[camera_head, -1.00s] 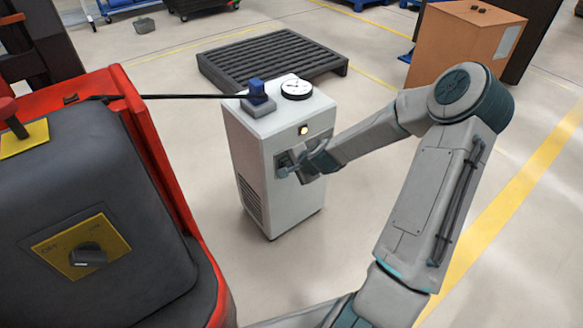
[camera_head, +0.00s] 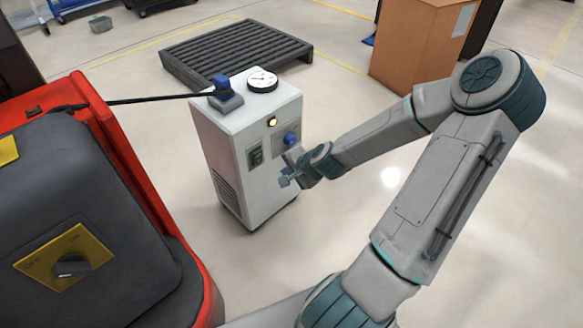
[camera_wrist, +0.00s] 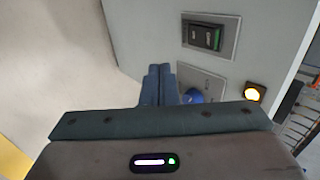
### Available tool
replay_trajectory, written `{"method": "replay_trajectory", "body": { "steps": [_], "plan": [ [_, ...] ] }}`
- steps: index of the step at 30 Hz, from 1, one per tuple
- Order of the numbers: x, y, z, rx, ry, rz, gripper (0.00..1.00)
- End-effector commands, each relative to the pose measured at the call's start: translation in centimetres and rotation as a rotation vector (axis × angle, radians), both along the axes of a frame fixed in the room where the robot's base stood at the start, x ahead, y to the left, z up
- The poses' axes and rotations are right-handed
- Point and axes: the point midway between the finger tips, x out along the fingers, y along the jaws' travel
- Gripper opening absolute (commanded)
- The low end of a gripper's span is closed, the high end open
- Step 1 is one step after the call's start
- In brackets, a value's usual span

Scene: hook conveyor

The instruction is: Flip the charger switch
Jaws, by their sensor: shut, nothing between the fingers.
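The white charger cabinet (camera_head: 240,150) stands on the floor, its front panel facing my arm. Its dark rocker switch (camera_head: 256,156) shows a green part; the switch also appears in the wrist view (camera_wrist: 204,36). A lit amber lamp (camera_head: 271,121) and a blue round fitting (camera_head: 291,138) are on the same panel; the fitting (camera_wrist: 193,96) is partly hidden by my gripper in the wrist view. My gripper (camera_head: 286,181) is shut and empty, right of and lower than the switch in the head view. It appears apart from the panel; its fingers (camera_wrist: 158,72) are together.
A blue plug (camera_head: 222,88) with a black cable and a round gauge (camera_head: 262,80) sit on top of the charger. A red-and-black vehicle (camera_head: 110,220) stands at left. A dark pallet (camera_head: 235,52) and cardboard box (camera_head: 420,45) are behind.

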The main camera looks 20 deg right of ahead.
Motion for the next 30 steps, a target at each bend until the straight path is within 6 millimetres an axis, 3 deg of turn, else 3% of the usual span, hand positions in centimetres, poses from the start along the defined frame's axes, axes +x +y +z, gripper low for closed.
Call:
{"method": "replay_trajectory", "body": {
  "steps": [7,24,30],
  "plan": [
    [-1.5,-0.4,0.9,0.0,0.0,0.003,0.0],
    [-1.5,-0.4,1.0,-0.001,0.001,0.006,0.0],
    [-2.4,0.8,3.2,-0.07,0.05,0.106,0.0]
  ]
}}
